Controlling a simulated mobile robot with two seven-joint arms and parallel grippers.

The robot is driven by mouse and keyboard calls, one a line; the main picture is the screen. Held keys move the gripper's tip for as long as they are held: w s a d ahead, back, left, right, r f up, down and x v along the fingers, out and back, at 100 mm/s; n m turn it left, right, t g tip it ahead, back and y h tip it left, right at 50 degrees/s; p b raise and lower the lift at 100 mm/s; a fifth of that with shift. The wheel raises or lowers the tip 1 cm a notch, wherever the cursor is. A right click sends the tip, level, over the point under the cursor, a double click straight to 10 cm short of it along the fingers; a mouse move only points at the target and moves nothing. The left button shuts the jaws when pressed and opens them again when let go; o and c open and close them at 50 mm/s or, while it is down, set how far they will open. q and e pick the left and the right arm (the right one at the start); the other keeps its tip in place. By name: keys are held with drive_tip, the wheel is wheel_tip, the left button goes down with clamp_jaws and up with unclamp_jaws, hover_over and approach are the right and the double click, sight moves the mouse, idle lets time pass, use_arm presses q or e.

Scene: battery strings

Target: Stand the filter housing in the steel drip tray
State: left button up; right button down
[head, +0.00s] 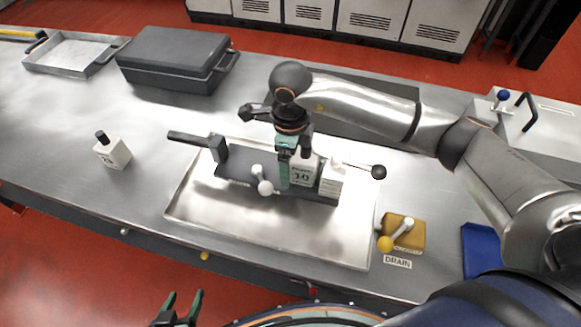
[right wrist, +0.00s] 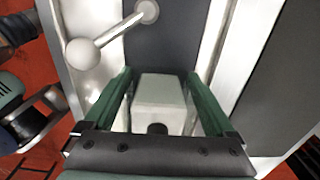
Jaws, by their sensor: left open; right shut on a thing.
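My right gripper (head: 294,165) is shut on a pale block with a dark round end (right wrist: 160,98), which I take to be the filter housing. In the head view, its labelled face (head: 303,174) shows beside a green finger, over the dark fixture. Whether it touches the fixture is hidden. The right gripper's green fingers flank the block in the right wrist view (right wrist: 159,105). A wide, shallow steel tray (head: 215,225) lies under the fixture. My left gripper (head: 183,300) is open and empty at the bottom edge, off the bench.
The dark fixture (head: 235,163) carries a ball-ended lever (head: 264,186) and a white block (head: 332,180) with a black-knobbed lever. A dark case (head: 175,60) stands behind. A yellow drain valve (head: 402,232) sits right. Bench between bottle and case is clear.

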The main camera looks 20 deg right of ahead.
drive_tip(key=shift+f, duration=1.4)
drive_tip(key=shift+f, duration=0.2)
unclamp_jaws()
wheel_tip(320, 180, up, 12)
drive_tip(key=shift+r+b, duration=0.15)
drive_tip(key=shift+b, duration=0.15)
